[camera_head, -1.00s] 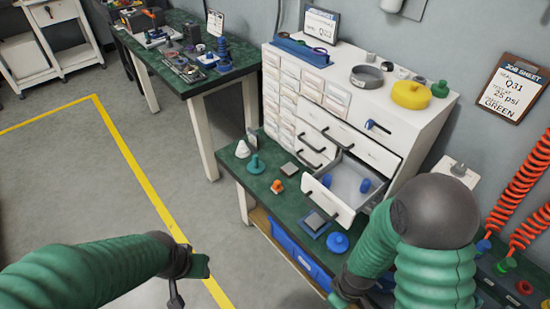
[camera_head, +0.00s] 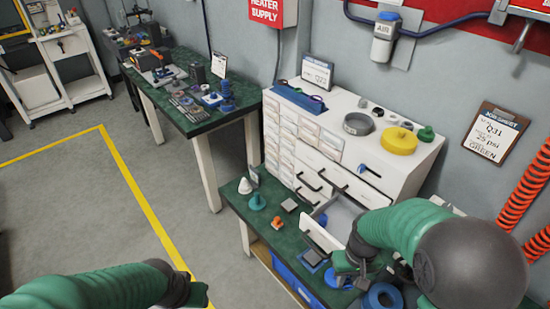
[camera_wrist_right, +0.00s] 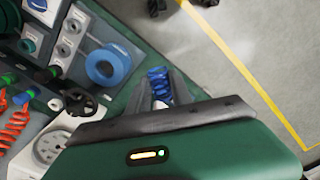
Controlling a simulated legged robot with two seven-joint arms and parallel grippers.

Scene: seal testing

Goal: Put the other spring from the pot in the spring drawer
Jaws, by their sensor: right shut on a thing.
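My right gripper (camera_head: 350,268) is over the bench in front of the open spring drawer (camera_head: 342,218). In the right wrist view its fingers (camera_wrist_right: 158,92) are shut on a blue spring (camera_wrist_right: 158,82). A blue piece (camera_head: 322,220) lies in the drawer; my right arm hides part of the drawer. A round blue thing with a dark centre (camera_head: 382,298) stands right of the gripper, and a similar ring shape shows in the right wrist view (camera_wrist_right: 108,65); I cannot tell if it is the pot. My left gripper (camera_head: 198,294) is low at the left, its fingers unclear.
The white cabinet (camera_head: 300,160) carries a yellow disc (camera_head: 398,141) and a grey ring (camera_head: 358,124). A teal part (camera_head: 257,201), a white cone (camera_head: 245,186) and an orange part (camera_head: 277,223) stand on the bench's left. Red coiled hoses (camera_head: 525,190) hang at the right.

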